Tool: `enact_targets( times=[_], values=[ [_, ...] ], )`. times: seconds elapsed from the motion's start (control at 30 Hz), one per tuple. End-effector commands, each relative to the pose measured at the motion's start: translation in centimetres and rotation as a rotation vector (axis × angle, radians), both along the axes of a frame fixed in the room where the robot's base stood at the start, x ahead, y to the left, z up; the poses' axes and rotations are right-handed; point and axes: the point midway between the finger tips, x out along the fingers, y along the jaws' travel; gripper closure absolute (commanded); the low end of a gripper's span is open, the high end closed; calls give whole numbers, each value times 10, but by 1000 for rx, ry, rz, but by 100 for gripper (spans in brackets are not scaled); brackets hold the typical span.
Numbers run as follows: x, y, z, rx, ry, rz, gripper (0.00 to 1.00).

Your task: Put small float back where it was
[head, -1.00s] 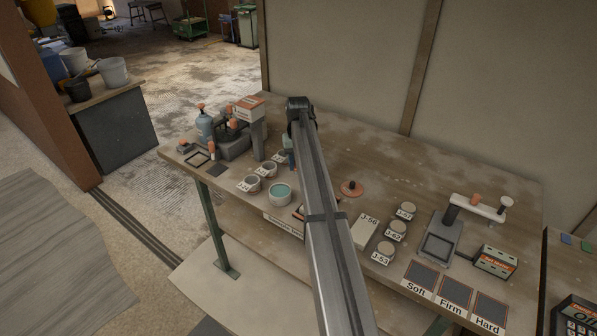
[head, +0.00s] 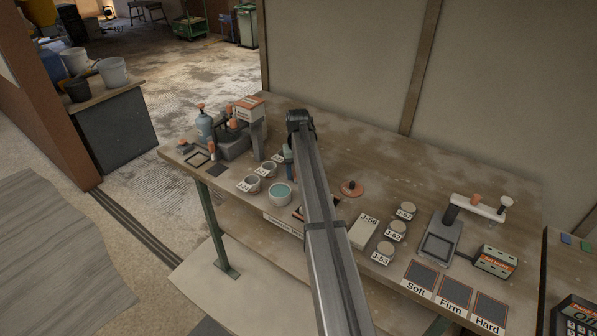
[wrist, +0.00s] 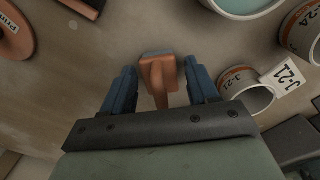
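In the wrist view a small float (wrist: 158,78), with an orange-brown handle and a grey edge at its far end, sits between the two blue fingers of my gripper (wrist: 161,78). The fingers stand apart, one on each side of the handle. A narrow gap shows on the right side, and the left finger is very close to the float. I cannot tell whether the float rests on the bench. In the head view my arm hides the float and most of my gripper; a bit of blue finger (head: 287,161) shows left of the arm.
On the workbench (head: 330,140), a teal-filled tub (head: 280,194) and labelled cups (head: 249,185) stand left of my arm. An orange-brown disc with a knob (head: 351,189) lies to the right. Grey-lidded pots (head: 386,249) and a pad stand (head: 437,245) are farther right.

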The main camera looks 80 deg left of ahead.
Motion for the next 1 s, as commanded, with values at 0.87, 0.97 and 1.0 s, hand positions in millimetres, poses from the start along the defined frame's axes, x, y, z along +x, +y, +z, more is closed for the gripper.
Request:
enact_targets(
  times=[0.87, 0.97, 1.0],
  values=[
    [-1, 1, 84, 2, 0, 0, 35],
    [-1, 1, 99, 1, 0, 0, 35],
    [-1, 1, 104, 1, 0, 0, 35]
  ],
)
